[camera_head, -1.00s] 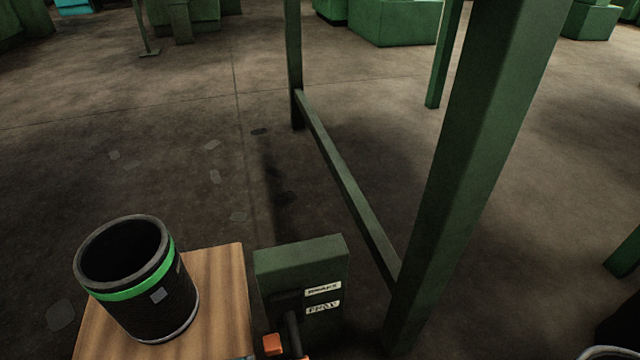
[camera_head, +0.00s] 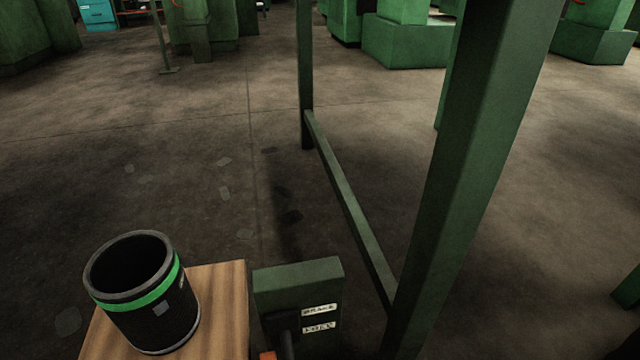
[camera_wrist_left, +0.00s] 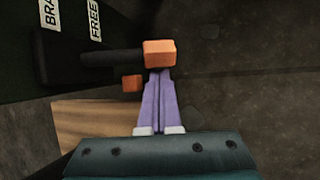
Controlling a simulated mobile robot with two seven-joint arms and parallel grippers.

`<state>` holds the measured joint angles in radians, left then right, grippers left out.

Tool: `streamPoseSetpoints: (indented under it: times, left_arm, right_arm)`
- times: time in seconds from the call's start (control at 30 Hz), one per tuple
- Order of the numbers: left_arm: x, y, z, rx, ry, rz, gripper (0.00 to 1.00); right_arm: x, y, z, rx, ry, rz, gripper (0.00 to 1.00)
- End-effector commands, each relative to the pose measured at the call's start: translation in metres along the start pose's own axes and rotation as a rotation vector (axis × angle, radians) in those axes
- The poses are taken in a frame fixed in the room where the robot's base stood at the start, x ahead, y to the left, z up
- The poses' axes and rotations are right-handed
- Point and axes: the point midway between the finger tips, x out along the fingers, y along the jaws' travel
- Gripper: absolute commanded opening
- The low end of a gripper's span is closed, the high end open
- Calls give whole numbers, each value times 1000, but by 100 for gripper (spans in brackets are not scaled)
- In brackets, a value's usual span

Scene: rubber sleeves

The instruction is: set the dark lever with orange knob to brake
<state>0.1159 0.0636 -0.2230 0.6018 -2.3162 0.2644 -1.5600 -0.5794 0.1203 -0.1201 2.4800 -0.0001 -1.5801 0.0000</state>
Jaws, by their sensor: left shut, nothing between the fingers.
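In the left wrist view a dark lever (camera_wrist_left: 112,58) extends to the right from its dark mount and ends in an orange knob (camera_wrist_left: 159,53). A smaller orange block (camera_wrist_left: 132,83) sits just below the lever. My left gripper (camera_wrist_left: 160,74) is shut and empty, its purple fingertips right at the knob's lower edge; whether they touch, I cannot tell. A label reading FREE (camera_wrist_left: 94,18) and a partly cut-off BRA label (camera_wrist_left: 48,14) are above the lever. In the head view the dark lever (camera_head: 287,344) stands before the green box (camera_head: 298,285). My right gripper is not in view.
A black cylinder with a green band (camera_head: 140,300) stands on a wooden top (camera_head: 224,310), left of the green box. A thick green post (camera_head: 470,170) and a low rail (camera_head: 348,205) stand to the right. Open concrete floor lies beyond.

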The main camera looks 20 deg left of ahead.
Motion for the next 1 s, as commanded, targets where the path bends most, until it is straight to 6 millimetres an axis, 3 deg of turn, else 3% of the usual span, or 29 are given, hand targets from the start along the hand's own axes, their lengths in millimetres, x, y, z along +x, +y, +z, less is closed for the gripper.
streamPoseSetpoints:
  times: [0.43,1.0]
  left_arm:
    - [-14,8,0,-65,-2,-140,0]
    - [-27,12,6,-158,-3,-329,0]
  right_arm:
    - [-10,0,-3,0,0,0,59]
    - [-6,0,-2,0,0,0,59]
